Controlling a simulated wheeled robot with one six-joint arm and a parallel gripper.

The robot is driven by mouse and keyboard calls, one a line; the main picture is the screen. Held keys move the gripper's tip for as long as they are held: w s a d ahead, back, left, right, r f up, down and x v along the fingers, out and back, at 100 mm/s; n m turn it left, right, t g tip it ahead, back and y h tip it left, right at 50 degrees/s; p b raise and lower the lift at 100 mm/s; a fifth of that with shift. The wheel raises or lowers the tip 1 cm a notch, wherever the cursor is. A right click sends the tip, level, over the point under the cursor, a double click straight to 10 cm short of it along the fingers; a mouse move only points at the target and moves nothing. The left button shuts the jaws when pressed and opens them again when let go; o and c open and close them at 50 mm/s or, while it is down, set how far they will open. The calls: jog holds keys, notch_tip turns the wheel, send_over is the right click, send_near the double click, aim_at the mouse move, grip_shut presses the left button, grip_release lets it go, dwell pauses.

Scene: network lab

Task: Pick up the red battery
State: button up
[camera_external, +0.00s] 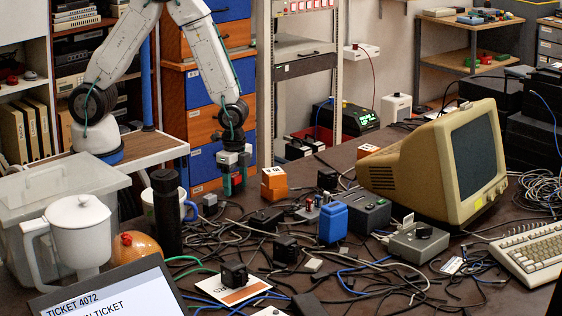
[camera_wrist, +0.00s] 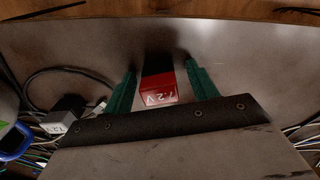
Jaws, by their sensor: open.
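The red battery (camera_wrist: 158,91) shows in the wrist view with white "7.2V" lettering and a dark part beyond it. It lies between the two green fingers of my gripper (camera_wrist: 159,70), with a narrow gap on each side. The fingers are open and do not visibly close on it. In the external view my gripper (camera_external: 234,182) points down, low over the far side of the dark table (camera_external: 345,158).
An orange block (camera_external: 274,184) stands just right of my gripper. A grey adapter (camera_wrist: 64,122) and cable lie left in the wrist view. A black cylinder (camera_external: 166,215), blue battery (camera_external: 333,222), dark boxes and tangled cables crowd the table nearer. A beige monitor (camera_external: 425,170) stands right.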

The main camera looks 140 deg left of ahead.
jog(key=c, duration=1.1)
